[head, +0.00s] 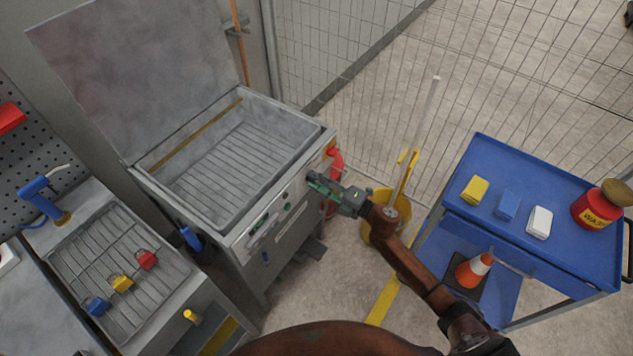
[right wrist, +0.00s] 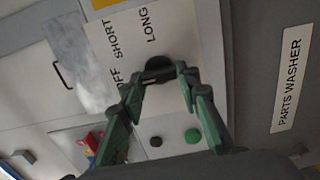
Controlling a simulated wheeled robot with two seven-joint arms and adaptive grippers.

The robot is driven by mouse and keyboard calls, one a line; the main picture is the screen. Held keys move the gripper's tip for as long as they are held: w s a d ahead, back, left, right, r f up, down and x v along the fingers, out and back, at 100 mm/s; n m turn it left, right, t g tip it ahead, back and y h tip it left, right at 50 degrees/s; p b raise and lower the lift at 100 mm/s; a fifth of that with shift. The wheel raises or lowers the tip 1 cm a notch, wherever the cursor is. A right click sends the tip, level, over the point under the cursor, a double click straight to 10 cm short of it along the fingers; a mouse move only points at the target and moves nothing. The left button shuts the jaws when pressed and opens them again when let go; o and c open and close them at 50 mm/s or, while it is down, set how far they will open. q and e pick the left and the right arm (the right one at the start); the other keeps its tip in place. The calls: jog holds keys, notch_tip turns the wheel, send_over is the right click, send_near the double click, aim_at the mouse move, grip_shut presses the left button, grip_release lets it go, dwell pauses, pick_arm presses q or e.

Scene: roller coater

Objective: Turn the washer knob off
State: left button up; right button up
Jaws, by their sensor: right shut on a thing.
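The parts washer (head: 225,232) is a grey metal tub with its lid (head: 140,65) standing open. Its dark round knob (right wrist: 158,67) shows in the right wrist view on a pale panel lettered OFF, SHORT and LONG. My right gripper (head: 314,182) is at the right end of the washer's front panel. In the right wrist view its green fingers (right wrist: 160,78) are closed on the knob from both sides. The fingers partly cover the knob, and I cannot tell which setting it points to. In the head view the gripper hides the knob. My left gripper is not in view.
A blue cart (head: 468,218) with sponges and a red container (head: 596,208) stands at the right. A yellow bucket (head: 375,232) stands behind my right forearm. A drain tray (head: 75,255) with coloured padlocks is at the left. Wire fencing closes the back.

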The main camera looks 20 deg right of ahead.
dwell(0.3)
jog(key=o, duration=1.2)
jog(key=shift+c, duration=0.2)
jog(key=shift+s, duration=0.1)
jog(key=v, duration=1.2)
